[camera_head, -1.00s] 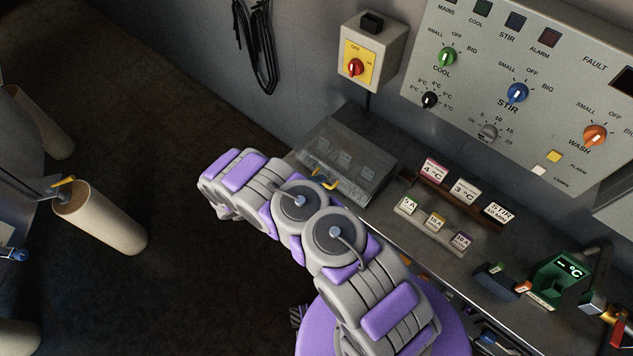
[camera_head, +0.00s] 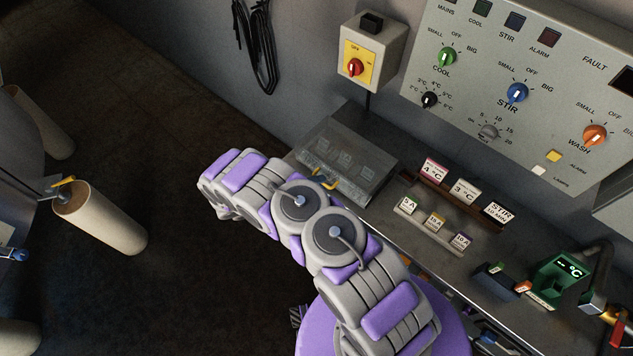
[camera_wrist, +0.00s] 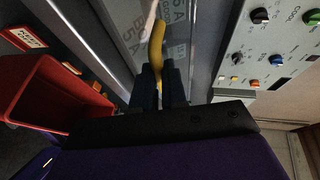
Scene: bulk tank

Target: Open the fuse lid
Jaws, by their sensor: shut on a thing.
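The clear fuse lid (camera_head: 365,172) covers the fuse box on the bench, left of the fuse racks. Pale fuse blocks show through it. A yellow handle (camera_head: 328,183) is at its front edge, partly behind my arm. In the wrist view, the dark fingers of my gripper (camera_wrist: 159,84) are shut on the yellow handle (camera_wrist: 156,45), with the lid's clear panel (camera_wrist: 128,22) beyond.
A control panel (camera_head: 480,72) with knobs and a yellow switch box (camera_head: 361,62) are on the wall behind. Labelled fuses stand in a rack (camera_head: 432,226) right of the box. A red bin (camera_wrist: 45,95) is at left in the wrist view.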

